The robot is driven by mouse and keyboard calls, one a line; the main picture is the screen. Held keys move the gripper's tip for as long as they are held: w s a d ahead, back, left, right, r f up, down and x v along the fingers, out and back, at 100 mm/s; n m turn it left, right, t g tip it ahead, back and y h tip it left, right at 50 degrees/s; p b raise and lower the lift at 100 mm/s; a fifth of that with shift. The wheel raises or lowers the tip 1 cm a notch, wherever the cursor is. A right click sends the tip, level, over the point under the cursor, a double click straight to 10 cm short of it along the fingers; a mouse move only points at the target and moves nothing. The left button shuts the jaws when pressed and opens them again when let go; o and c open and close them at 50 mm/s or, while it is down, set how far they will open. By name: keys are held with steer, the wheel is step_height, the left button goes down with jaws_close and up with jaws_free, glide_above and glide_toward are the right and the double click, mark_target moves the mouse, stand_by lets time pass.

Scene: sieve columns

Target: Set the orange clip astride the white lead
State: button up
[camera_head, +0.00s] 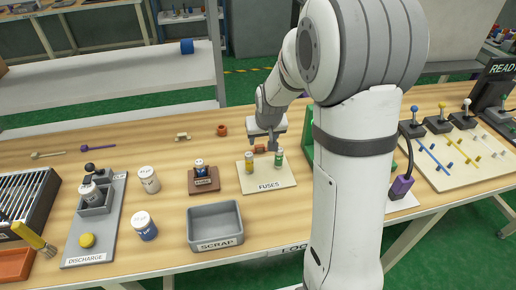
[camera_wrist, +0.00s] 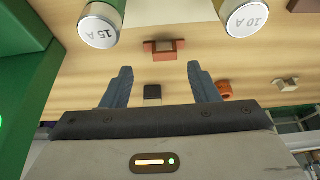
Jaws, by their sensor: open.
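The orange clip (camera_head: 260,150), a small brownish-orange block with raised ends, lies on the wooden table behind the fuse board. In the wrist view the orange clip (camera_wrist: 163,50) lies just beyond my fingertips, roughly centred between them and apart from them. My gripper (camera_wrist: 160,68) is open and empty. In the head view my gripper (camera_head: 266,141) is low over the table by the clip. The white lead (camera_head: 494,144) appears as a pale line on the cream panel at the right, below the white-knobbed lever. It is small and faint there.
The fuse board (camera_head: 270,184) holds two upright fuses close to the clip. An orange-brown ring (camera_head: 222,130) and a cream clip (camera_head: 183,137) lie to the left. A green holder (camera_head: 308,135) stands right of the gripper. A purple-ended plug (camera_head: 402,186) lies before the lever panel (camera_head: 452,180).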

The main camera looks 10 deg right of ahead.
mark_target(260, 146)
steer(key=x, duration=0.4)
steer(key=shift+a+f, duration=0.35)
steer(key=c, duration=1.1)
steer(key=shift+r, duration=0.1)
